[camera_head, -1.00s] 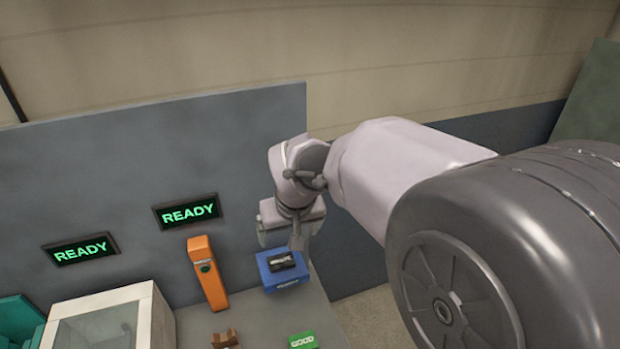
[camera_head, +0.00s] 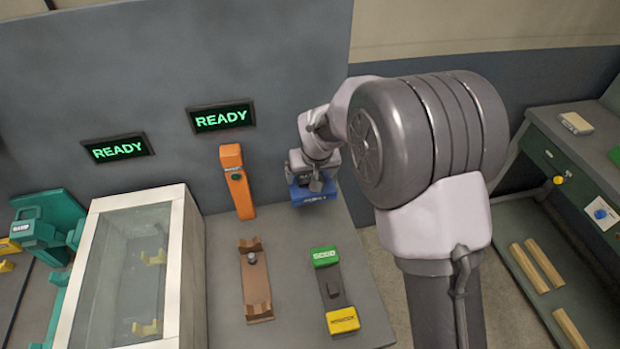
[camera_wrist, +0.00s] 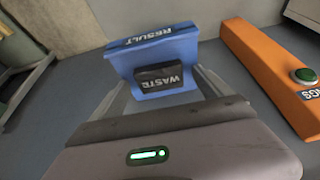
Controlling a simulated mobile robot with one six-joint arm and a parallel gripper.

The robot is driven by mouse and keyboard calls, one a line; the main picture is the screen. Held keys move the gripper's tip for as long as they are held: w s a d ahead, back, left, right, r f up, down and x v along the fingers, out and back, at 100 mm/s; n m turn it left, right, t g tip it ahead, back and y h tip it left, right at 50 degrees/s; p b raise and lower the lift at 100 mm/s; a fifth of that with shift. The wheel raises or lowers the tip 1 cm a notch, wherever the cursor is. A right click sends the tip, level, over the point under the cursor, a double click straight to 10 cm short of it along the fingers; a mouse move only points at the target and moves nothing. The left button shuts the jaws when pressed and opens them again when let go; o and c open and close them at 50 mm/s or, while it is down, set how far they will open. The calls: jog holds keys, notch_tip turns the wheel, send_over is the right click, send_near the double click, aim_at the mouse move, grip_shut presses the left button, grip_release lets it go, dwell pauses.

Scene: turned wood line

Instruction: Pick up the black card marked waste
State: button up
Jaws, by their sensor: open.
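The black card marked WASTE (camera_wrist: 160,78) is in the wrist view, at the front of a blue block marked RESULT (camera_wrist: 165,45). The blue block also shows in the head view (camera_head: 312,196), beneath my gripper (camera_head: 316,182), which hides the card there. In the wrist view my gripper (camera_wrist: 165,88) is open, with one finger on each side of the card. I cannot tell whether the fingers touch it.
An orange post with a green button (camera_head: 236,180) stands close to the left of the block. A brown cradle (camera_head: 255,280), a holder with green and yellow cards (camera_head: 333,290) and a glass-fronted case (camera_head: 130,265) are nearer. The grey panel is close behind.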

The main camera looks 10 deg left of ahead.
jog(key=shift+r, duration=0.1)
jog(key=c, duration=1.4)
